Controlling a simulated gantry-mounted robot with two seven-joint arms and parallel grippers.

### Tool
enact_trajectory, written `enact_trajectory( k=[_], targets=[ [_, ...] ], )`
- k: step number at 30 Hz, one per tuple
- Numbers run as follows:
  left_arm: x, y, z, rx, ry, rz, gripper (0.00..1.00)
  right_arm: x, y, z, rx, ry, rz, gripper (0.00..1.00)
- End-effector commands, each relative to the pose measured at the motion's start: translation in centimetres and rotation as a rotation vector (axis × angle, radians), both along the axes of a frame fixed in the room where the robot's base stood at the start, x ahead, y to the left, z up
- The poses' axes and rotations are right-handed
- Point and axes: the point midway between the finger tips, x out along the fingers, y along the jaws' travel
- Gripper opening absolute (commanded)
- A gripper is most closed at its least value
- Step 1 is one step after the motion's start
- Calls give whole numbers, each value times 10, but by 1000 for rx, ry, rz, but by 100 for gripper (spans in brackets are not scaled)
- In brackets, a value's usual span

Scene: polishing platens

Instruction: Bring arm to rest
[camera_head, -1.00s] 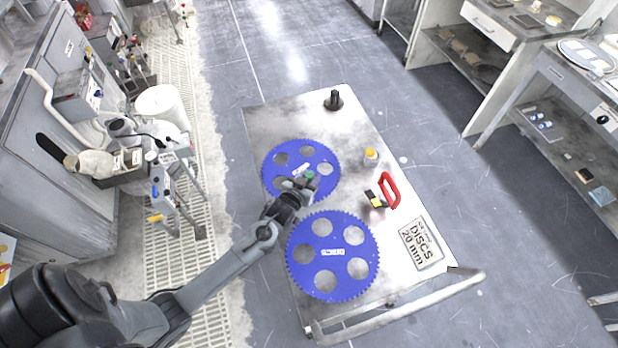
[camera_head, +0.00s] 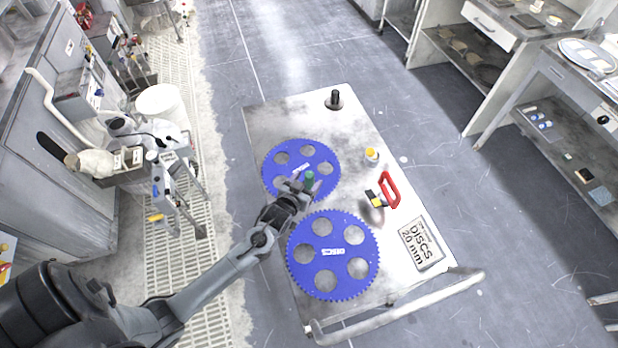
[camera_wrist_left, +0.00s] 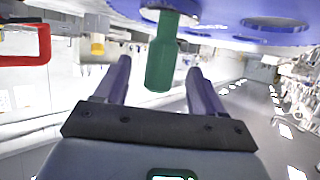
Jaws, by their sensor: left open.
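My left gripper (camera_head: 297,186) reaches in over the lower edge of the far blue toothed disc (camera_head: 324,156) on the cart. In the left wrist view its two fingers (camera_wrist_left: 158,75) are apart. A green cylindrical peg (camera_head: 309,180) stands by the fingertips in the head view. In the left wrist view the green peg (camera_wrist_left: 163,60) shows between and beyond the fingers, its other end at the blue disc; I cannot tell whether the fingers touch it. The near blue disc (camera_head: 338,226) lies beside my forearm. My right gripper is not in view.
Open floor lies right of the cart.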

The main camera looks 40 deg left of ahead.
Motion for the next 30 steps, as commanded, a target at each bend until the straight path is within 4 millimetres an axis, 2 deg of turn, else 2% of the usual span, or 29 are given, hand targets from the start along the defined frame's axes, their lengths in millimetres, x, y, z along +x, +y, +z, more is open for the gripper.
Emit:
enact_trajectory(
  k=[9,15,19,23,26,30],
  targets=[
    [-50,-13,21,-1,0,0,69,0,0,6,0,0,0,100],
    [-70,-17,29,1,-1,1,69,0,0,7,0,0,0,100],
    [-77,-19,30,1,2,1,69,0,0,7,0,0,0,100],
    [-93,-22,19,-3,31,-3,69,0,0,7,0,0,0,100],
    [-106,-42,36,-30,42,-48,69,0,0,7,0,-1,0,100],
    [-134,-79,51,-74,206,-138,69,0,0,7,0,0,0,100]
  ],
)
